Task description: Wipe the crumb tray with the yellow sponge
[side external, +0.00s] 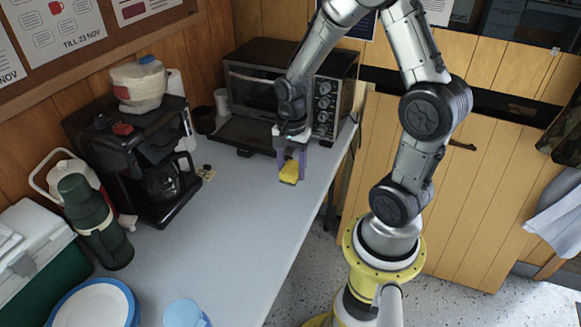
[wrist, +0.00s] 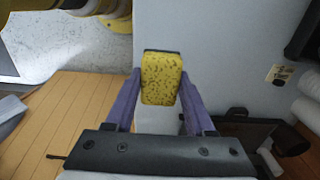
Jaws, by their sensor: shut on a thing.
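My gripper (side external: 291,162) has purple fingers and is shut on the yellow sponge (side external: 289,174), over the counter just right of the crumb tray. In the wrist view the speckled sponge (wrist: 161,80) sits between the two fingertips of my gripper (wrist: 160,76). I cannot tell whether the sponge touches the counter. The crumb tray (side external: 238,135) looks like a dark flat pan with a black handle, in front of the toaster oven. It shows partly in the wrist view (wrist: 252,132), at lower right. Any crumbs on it are too small to tell.
The toaster oven (side external: 262,95) stands behind the tray against the wall. A coffee maker (side external: 125,150), a green flask (side external: 92,225), plates (side external: 92,305) and a blue-lidded cup (side external: 185,314) stand left and in front. The counter (side external: 230,225) is clear in the middle; its right edge is near.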

